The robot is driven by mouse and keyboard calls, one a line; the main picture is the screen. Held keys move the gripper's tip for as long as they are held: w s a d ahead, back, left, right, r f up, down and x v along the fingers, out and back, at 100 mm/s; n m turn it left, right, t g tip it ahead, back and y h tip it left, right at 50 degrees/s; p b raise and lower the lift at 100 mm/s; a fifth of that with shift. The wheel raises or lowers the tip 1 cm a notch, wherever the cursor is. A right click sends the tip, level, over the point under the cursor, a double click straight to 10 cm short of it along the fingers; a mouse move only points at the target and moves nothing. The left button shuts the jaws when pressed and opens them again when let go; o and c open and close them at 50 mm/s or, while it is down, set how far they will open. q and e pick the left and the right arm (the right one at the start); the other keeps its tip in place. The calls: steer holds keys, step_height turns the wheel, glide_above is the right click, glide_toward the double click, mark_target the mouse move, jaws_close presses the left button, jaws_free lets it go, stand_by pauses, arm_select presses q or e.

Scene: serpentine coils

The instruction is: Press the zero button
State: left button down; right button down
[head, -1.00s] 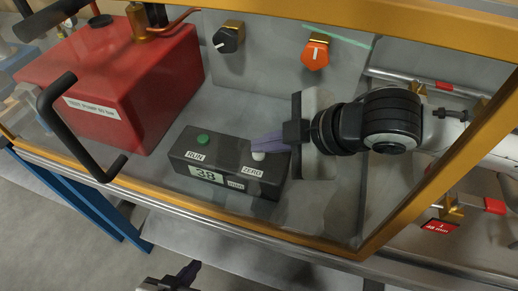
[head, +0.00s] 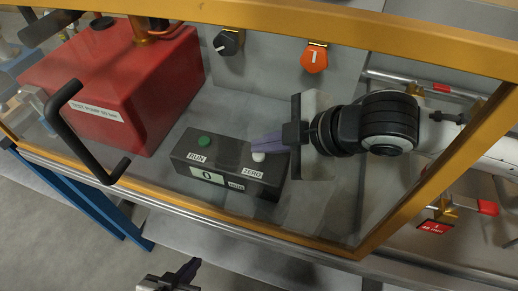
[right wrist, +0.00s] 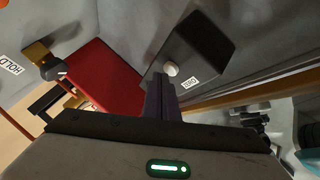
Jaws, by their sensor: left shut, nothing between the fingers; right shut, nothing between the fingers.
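The white zero button (head: 258,156) is on the right part of a dark control box (head: 228,170), above a ZERO label. The box's display (head: 207,177) reads 0. A green RUN button (head: 203,141) is on the box's left part. My right gripper (head: 254,142) is shut and empty, its purple fingertips at the zero button; contact is unclear. In the right wrist view, the white button (right wrist: 171,69) is just beyond the shut fingertips (right wrist: 160,78). My left gripper (head: 190,268) is shut and empty at the bottom edge, outside the enclosure.
A gold-framed clear panel (head: 420,170) with a black handle (head: 82,135) spans the view in front of the box. A red tank (head: 115,85) stands at left. A black knob (head: 229,41) and an orange knob (head: 314,58) are on the back plate.

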steer(key=shift+r, duration=0.1)
steer(key=shift+r, duration=2.9)
